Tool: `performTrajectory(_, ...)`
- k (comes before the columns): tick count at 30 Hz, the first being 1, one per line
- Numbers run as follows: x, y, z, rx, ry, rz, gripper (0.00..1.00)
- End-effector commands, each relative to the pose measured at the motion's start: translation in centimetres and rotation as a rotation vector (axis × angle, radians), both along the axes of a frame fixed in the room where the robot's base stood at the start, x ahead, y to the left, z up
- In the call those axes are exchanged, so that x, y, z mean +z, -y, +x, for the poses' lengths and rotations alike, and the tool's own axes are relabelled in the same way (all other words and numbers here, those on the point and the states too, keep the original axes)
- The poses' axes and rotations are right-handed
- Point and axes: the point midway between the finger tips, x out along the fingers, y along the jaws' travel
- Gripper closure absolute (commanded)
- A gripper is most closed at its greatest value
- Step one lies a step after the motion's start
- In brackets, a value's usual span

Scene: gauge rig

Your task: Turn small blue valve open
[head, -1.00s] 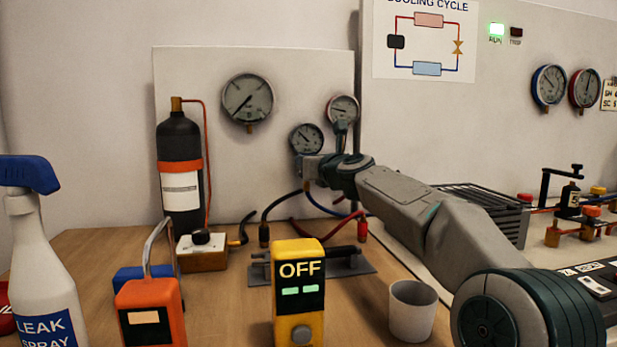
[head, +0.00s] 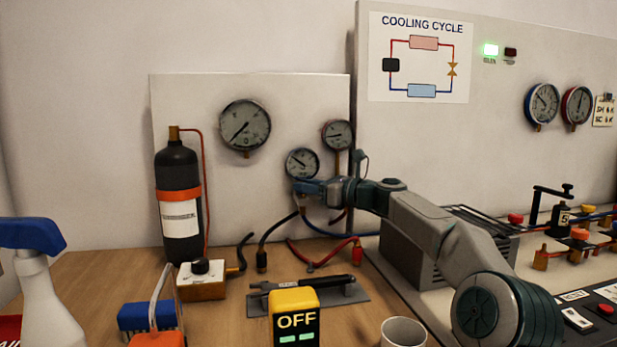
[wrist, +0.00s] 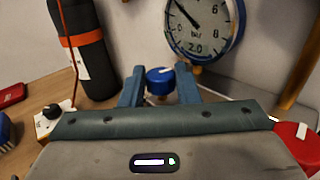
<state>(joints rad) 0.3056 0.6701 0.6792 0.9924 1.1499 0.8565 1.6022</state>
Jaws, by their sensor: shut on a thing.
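The small blue valve (wrist: 160,76) is a round blue knob with a white mark on top, below a gauge (wrist: 202,25) in the wrist view. My gripper (wrist: 159,88) has one finger on each side of the knob and is shut on it. In the head view my gripper (head: 301,188) is just under the lower small gauge (head: 302,163) on the white back panel. The knob cannot be made out clearly there, and how far it is turned cannot be told.
A red knob (wrist: 296,136) is at the right in the wrist view. A dark cylinder (head: 179,190) stands left of my gripper. Hoses, a yellow box marked OFF (head: 294,315) and a white cup (head: 403,333) are below. The grey rig panel (head: 500,150) rises at the right.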

Motion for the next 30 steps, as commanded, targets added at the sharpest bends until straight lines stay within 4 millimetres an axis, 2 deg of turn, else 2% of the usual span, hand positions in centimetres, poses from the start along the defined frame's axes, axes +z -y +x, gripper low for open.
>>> performTrajectory(17, -0.16, 0.03, 0.05, 0.025, -0.001, -0.002, 0.94)
performTrajectory(18, -0.16, 0.02, 0.06, 0.025, -0.001, -0.002, 0.66)
performTrajectory(20, -0.16, 0.02, 0.06, 0.025, -0.001, -0.002, 0.49)
performTrajectory(30, -0.05, 0.23, -0.04, 0.024, 0.0, -0.001, 0.49)
